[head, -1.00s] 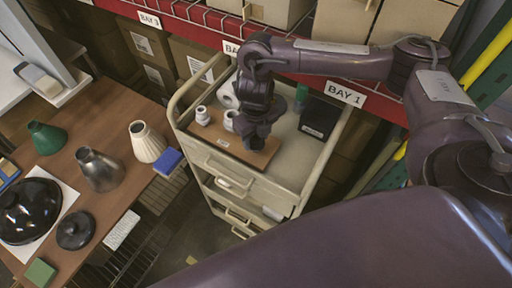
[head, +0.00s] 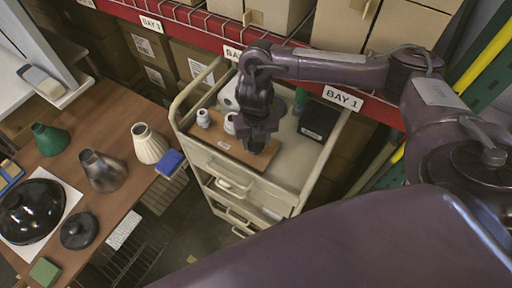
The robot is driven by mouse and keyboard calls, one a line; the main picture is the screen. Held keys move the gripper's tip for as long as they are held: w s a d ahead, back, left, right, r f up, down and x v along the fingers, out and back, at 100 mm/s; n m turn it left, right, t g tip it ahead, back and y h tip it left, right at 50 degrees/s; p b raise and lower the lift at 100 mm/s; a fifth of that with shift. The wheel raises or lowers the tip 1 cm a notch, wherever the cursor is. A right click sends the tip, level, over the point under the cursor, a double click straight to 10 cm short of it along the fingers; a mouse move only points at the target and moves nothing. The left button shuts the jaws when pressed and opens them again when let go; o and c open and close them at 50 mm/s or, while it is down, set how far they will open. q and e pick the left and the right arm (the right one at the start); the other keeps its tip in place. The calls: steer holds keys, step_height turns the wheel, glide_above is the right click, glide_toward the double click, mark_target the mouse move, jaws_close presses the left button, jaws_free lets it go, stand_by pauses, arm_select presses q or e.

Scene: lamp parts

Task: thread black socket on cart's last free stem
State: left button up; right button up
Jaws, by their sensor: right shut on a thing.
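The cream cart (head: 290,180) stands at the centre, with a brown wooden board (head: 232,147) on its top. White sockets stand on the board's left part, one (head: 203,118) near the left edge and one (head: 229,124) beside my right gripper. My right gripper (head: 256,143) points down over the board's right part. It is shut on a dark piece, taken as the black socket, which hardly stands out from the dark fingers. The gripper hides the stem beneath it, so I cannot tell whether the socket touches it. My left gripper is not in view.
A black box (head: 319,119) and a green item (head: 300,101) stand on the cart's right. The brown table (head: 106,201) at left holds green, metal and cream shades and a black dome (head: 30,209). The red shelf (head: 300,80) edges the back.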

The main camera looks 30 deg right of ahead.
steer(key=shift+s+f+m, duration=0.15)
steer(key=shift+m, duration=0.45)
steer(key=shift+s+f+m, duration=0.15)
steer(key=shift+m, duration=0.45)
steer(key=m, duration=0.5)
steer(key=shift+m, duration=1)
steer(key=m, duration=0.2)
steer(key=shift+f+m, duration=0.1)
steer(key=shift+m, duration=0.2)
steer(key=m, duration=0.3)
steer(key=shift+m, duration=0.4)
steer(key=shift+m, duration=0.4)
